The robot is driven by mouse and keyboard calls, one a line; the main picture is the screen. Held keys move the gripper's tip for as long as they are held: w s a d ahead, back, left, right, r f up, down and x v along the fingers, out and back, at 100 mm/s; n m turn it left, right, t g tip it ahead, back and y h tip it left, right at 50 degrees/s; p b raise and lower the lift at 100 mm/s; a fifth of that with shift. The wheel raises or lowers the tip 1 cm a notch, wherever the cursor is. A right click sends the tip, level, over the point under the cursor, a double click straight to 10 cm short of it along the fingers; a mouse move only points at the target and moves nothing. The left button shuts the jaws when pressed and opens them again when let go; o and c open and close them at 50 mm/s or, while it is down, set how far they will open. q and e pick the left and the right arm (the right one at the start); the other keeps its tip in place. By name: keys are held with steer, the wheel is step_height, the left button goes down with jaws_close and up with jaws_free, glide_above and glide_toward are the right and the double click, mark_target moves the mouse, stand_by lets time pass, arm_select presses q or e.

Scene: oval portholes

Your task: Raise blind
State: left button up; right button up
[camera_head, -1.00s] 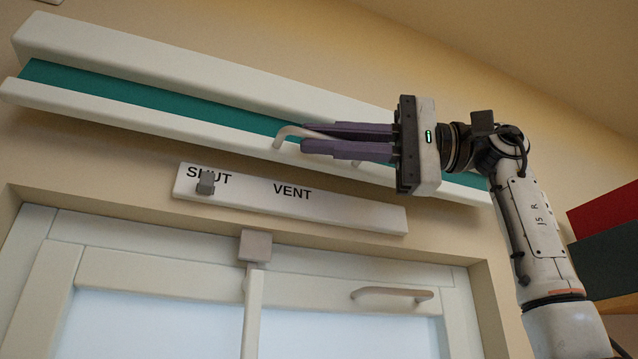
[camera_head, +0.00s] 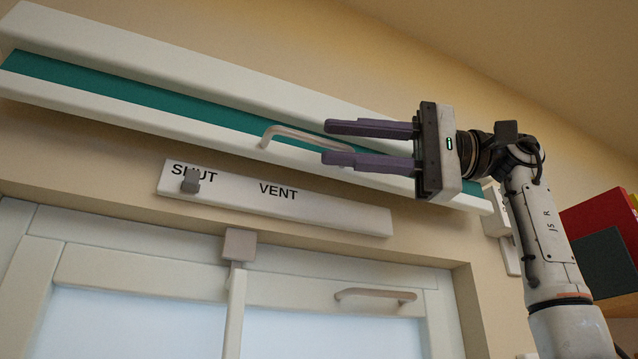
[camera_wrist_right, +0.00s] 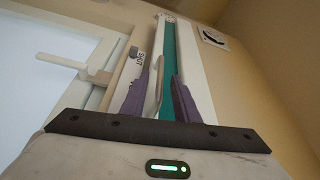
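The blind is a teal strip (camera_head: 130,97) between a white head box (camera_head: 200,76) and a white bottom bar (camera_head: 110,109), high above the window. Its curved beige handle (camera_head: 300,133) is on the bottom bar. In the right wrist view the handle (camera_wrist_right: 153,85) shows between the open fingers (camera_wrist_right: 156,80), beside the teal blind (camera_wrist_right: 168,65). I cannot tell whether a finger touches it. My left gripper is not in view.
Below the blind is a white plate (camera_head: 330,212) marked SHUT and VENT, with a grey slider (camera_head: 190,181) at SHUT. The window has a grey latch block (camera_head: 239,245) and a handle (camera_head: 375,296). Red and dark binders (camera_head: 600,235) stand at the right.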

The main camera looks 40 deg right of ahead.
steer(key=v, duration=0.5)
steer(key=shift+s+d+f, duration=0.1)
steer(key=shift+s+d, duration=0.15)
steer(key=shift+d, duration=0.05)
